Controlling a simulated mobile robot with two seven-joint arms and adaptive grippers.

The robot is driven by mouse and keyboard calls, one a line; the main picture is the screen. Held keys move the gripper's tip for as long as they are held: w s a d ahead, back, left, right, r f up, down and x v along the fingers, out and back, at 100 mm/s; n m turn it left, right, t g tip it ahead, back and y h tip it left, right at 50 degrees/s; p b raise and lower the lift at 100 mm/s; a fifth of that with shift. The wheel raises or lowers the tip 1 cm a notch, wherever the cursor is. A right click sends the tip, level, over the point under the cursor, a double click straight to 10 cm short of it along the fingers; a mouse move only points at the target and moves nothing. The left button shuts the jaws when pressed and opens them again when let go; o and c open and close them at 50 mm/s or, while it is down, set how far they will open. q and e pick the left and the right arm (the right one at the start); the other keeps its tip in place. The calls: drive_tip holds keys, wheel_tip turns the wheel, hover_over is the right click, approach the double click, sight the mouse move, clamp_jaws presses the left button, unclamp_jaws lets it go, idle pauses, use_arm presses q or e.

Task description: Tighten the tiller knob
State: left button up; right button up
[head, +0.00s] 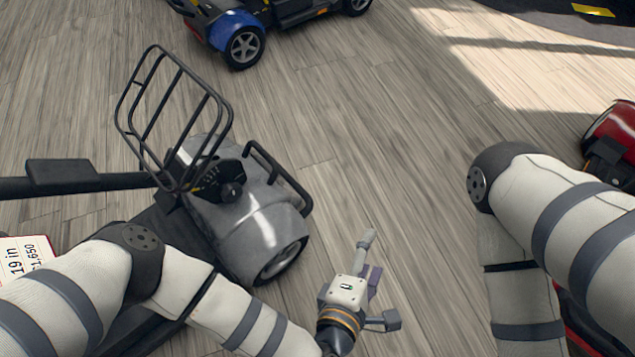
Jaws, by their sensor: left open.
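A grey scooter (250,222) stands left of centre with a black wire basket (172,110) at its front. A round black knob (232,191), which looks like the tiller knob, sits beside a dark bracket with pale marks, below the basket. I cannot tell how tight it is. My left gripper (381,280) is open and empty, over the floor to the right of the grey scooter's front wheel. It is apart from the knob, lower and to the right in the picture. My right arm (540,230) shows at the right, but its gripper is out of view.
A black bar with a pad (62,173) reaches in from the left. A price card (24,258) lies at the lower left. A blue scooter (230,32) stands at the top, a red one (615,130) at the right edge. The wooden floor between is clear.

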use_arm(q)
drive_tip(key=w+a+f+n+t+y+b, duration=0.45)
drive_tip(key=w+n, duration=0.35)
drive_tip(key=n, duration=0.2)
drive_tip(key=n+g+y+b, duration=0.2)
drive_tip(key=n+y+b, duration=0.9)
drive_tip(key=n, duration=0.9)
approach(234, 195)
drive_tip(key=w+a+y, duration=0.1)
drive_tip(key=w, duration=0.1)
drive_tip(key=w+a+f+y+b, duration=0.1)
drive_tip(key=w+a, duration=0.1)
drive_tip(key=w+a+f+y, duration=0.1)
drive_tip(key=w, duration=0.2)
drive_tip(key=shift+a+f+b, duration=0.15)
drive_tip(key=shift+a+b, duration=0.05)
drive_tip(key=shift+b, duration=0.1)
drive_tip(key=shift+w+a+r, duration=0.2)
drive_tip(key=shift+w+a, duration=0.1)
drive_tip(key=shift+w, duration=0.15)
drive_tip(key=c, duration=1.2)
use_arm(e)
drive_tip(key=s+f+g, duration=0.2)
drive_tip(key=s+f, duration=0.1)
drive_tip(key=f, duration=1.1)
drive_tip(key=shift+s+f, duration=0.35)
